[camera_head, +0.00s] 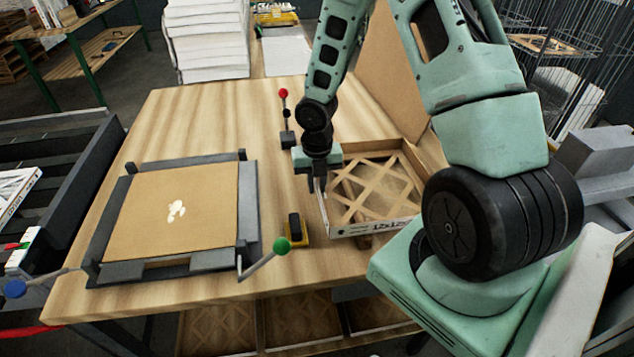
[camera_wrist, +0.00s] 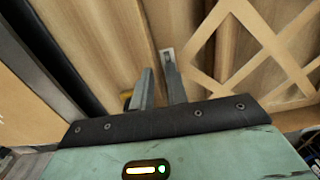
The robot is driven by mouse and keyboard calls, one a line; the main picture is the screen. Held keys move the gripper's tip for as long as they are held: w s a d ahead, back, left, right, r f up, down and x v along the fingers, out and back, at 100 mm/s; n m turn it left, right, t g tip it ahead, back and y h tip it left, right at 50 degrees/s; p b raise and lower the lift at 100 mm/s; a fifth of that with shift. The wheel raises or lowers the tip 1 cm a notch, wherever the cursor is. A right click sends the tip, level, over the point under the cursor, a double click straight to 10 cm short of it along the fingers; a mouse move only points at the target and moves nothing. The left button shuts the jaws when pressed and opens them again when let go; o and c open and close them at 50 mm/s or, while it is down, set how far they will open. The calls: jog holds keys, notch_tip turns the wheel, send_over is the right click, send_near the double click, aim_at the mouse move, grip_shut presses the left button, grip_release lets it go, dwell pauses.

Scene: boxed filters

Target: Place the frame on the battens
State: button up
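The frame (camera_head: 377,229) is a shallow, open cardboard frame with a wooden lattice and a white printed front marked 12x12. It lies at the right of the wooden table; its lattice also shows in the wrist view (camera_wrist: 262,38). My gripper (camera_head: 318,190) points down at the frame's left wall. In the wrist view its two fingers (camera_wrist: 160,78) are close together and seem shut on that thin wall, though the contact is partly hidden. A short wooden piece (camera_head: 363,242) shows under the frame's front wall, perhaps a batten; other battens cannot be made out.
A dark fixture (camera_head: 95,245) holding a brown board (camera_head: 180,212) with a pale blob stands at the left. A green-knobbed lever (camera_head: 281,245), a yellow-and-black block (camera_head: 295,230) and a red-knobbed lever (camera_head: 284,93) stand between. A tall brown panel (camera_head: 385,75) is behind the frame.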

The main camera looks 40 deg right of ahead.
jog(key=shift+o, duration=0.2)
jog(key=shift+r, duration=0.15)
notch_tip(320, 180, up, 11)
jog(key=s+a+r+m, duration=0.3)
jog(key=a+m, duration=0.2)
jog(key=a, duration=0.2)
jog(key=s+a+r+m, duration=0.3)
jog(key=a+m, duration=0.1)
jog(key=a, duration=0.4)
jog(key=s+a+r+m, duration=0.4)
jog(key=s+a+m, duration=0.7)
jog(key=s+m, duration=0.2)
jog(key=shift+s+r+y+p, duration=0.15)
jog(key=shift+s+y+p, duration=0.2)
jog(key=shift+s, duration=0.2)
notch_tip(320, 180, down, 11)
jog(key=b, duration=1.1)
